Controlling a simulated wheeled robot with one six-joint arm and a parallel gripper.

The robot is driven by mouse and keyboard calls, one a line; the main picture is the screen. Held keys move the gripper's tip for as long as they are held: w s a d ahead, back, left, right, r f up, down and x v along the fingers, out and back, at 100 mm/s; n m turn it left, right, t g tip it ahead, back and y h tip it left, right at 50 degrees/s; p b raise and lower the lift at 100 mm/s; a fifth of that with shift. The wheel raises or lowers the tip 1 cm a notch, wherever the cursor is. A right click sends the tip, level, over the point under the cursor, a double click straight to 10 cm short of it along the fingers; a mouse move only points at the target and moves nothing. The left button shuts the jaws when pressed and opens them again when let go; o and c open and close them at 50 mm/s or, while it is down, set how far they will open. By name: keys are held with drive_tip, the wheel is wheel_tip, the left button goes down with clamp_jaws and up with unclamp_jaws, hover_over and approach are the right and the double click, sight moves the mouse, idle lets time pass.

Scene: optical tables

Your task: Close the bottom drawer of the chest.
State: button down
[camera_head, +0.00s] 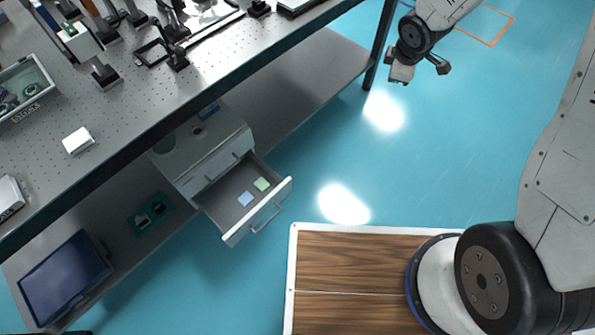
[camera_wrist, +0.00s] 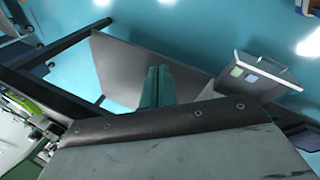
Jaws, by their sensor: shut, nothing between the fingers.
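A white chest (camera_head: 215,140) stands on the shelf under the optical table. Its bottom drawer (camera_head: 228,235) is pulled well out toward the lower right, with its bar handle (camera_head: 268,217) on the front. A green and a blue square lie inside it. The drawer also shows at the right of the wrist view (camera_wrist: 268,67). My gripper shows in the wrist view (camera_wrist: 158,69), with its dark teal fingers together and nothing between them. It is apart from the drawer, which lies to its right. In the head view my wrist is at the top right, well away from the chest.
The optical table (camera_head: 130,130) overhangs the chest, and a table leg (camera_head: 378,48) stands to the right. A monitor (camera_head: 65,277) lies on the lower shelf at left. Clear blue floor (camera_head: 330,150) lies before the drawer.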

drive_tip(key=a+f+n+y, duration=0.2)
drive_tip(key=a+f+n, duration=0.15)
drive_tip(key=f, duration=0.75)
drive_tip(key=n+g+y, duration=0.4)
drive_tip(key=n+y, duration=0.2)
drive_tip(key=n, duration=0.2)
approach(289, 183)
wheel_tip(289, 183, down, 4)
drive_tip(key=s, duration=0.3)
drive_tip(key=shift+w+a+f, duration=0.1)
drive_tip(key=shift+w+a, duration=0.65)
drive_tip(key=shift+w+a+f, duration=0.15)
drive_tip(key=shift+w+a, duration=0.65)
drive_tip(key=shift+a, duration=0.1)
